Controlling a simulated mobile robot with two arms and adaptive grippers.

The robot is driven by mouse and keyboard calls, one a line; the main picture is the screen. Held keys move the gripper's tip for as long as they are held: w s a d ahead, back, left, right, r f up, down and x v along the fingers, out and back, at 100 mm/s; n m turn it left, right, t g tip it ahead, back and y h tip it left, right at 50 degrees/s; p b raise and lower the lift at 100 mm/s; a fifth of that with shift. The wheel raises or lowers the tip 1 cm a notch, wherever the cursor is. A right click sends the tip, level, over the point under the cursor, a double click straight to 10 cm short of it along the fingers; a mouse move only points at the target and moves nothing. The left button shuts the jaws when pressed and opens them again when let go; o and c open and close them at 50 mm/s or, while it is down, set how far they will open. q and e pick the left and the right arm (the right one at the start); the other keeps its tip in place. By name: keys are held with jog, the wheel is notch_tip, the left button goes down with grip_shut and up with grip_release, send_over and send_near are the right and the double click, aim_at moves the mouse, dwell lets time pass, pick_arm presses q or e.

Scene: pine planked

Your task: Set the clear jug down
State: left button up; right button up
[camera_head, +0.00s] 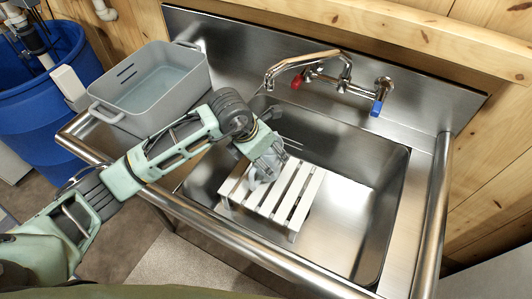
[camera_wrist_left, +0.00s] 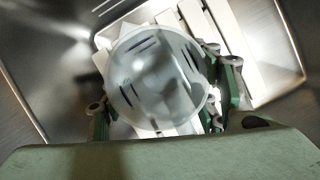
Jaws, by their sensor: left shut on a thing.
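The clear jug (camera_wrist_left: 155,80) is between the fingers of my left gripper (camera_wrist_left: 165,100), with a finger on either side of it. In the wrist view I look at its round, see-through shape from above. In the head view my left gripper (camera_head: 268,163) reaches down into the sink, at the upper part of the white slatted rack (camera_head: 291,197). The jug is mostly hidden there by the gripper. It is over the rack's slats (camera_wrist_left: 235,45); I cannot tell whether it touches them. My right gripper is out of view.
The steel sink (camera_head: 340,262) surrounds the rack, with bare basin floor to its right. A faucet (camera_head: 315,66) with red and blue handles overhangs the back. A grey tub (camera_head: 150,128) stands on the left drainboard, close to my left arm. A blue barrel (camera_head: 40,125) stands farther left.

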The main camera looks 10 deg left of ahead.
pick_arm(q)
jog(key=shift+f, duration=0.35)
jog(key=shift+f, duration=0.1)
jog(key=shift+f, duration=0.15)
jog(key=o, duration=1.2)
